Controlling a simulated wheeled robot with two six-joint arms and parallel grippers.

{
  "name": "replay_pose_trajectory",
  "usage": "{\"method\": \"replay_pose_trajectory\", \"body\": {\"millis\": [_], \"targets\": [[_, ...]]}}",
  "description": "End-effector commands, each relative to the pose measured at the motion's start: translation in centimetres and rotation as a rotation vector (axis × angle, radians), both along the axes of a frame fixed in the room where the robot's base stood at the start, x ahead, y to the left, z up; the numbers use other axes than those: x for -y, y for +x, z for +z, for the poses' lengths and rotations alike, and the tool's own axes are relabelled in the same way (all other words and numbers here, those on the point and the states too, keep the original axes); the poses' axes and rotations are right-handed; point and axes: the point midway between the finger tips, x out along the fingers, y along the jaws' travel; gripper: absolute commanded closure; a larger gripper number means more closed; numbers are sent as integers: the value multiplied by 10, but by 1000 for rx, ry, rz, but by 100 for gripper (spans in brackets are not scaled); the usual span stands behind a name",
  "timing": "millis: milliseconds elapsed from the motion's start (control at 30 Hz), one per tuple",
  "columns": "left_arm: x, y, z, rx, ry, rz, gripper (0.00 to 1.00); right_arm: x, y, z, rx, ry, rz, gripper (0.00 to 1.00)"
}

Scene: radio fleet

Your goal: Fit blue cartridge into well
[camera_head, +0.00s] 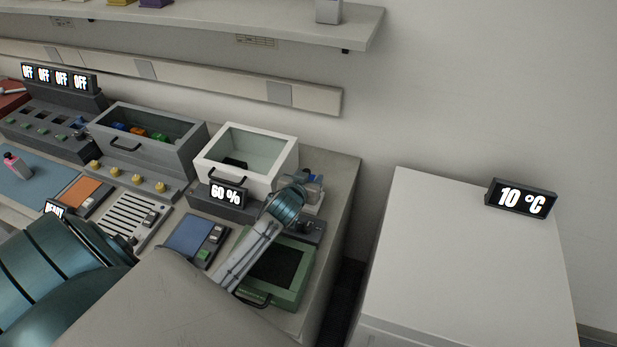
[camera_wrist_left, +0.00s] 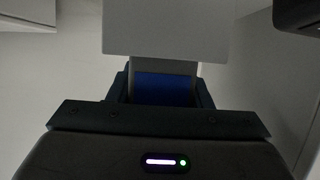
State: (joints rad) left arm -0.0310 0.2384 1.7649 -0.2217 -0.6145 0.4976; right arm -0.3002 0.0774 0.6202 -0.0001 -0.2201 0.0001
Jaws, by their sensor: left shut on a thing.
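My left arm reaches in from the lower left in the head view. Its gripper (camera_head: 312,190) is at the right end of the bench, beside the white clear-lidded box, small and partly hidden by its own wrist. In the left wrist view the left gripper (camera_wrist_left: 163,95) is shut on the blue cartridge (camera_wrist_left: 166,88), whose blue face shows between the dark jaws. A pale block covers the space beyond it. A panel with several dark openings (camera_head: 48,128) stands at the far left under OFF displays; I cannot tell whether one is the well. My right gripper is not in view.
A grey glass-lidded box (camera_head: 150,150) holds coloured pieces. The white box (camera_head: 245,180) has a 60 % display. A green-framed unit (camera_head: 290,290) lies near my forearm. A white cabinet (camera_head: 460,260) with a 10 °C display stands right, across a gap. A shelf overhangs the back.

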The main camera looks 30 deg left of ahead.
Motion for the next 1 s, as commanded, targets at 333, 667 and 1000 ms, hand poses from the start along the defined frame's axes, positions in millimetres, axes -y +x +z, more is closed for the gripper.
{"method": "replay_pose_trajectory", "body": {"millis": [333, 667, 1000], "targets": [[0, 0, -5, 0, 0, 0, 29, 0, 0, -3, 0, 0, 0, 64], [0, 0, -2, 0, 0, 0, 29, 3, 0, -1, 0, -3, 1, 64], [0, 0, 42, 2, 0, 0, 29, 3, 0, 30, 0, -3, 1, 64]]}}
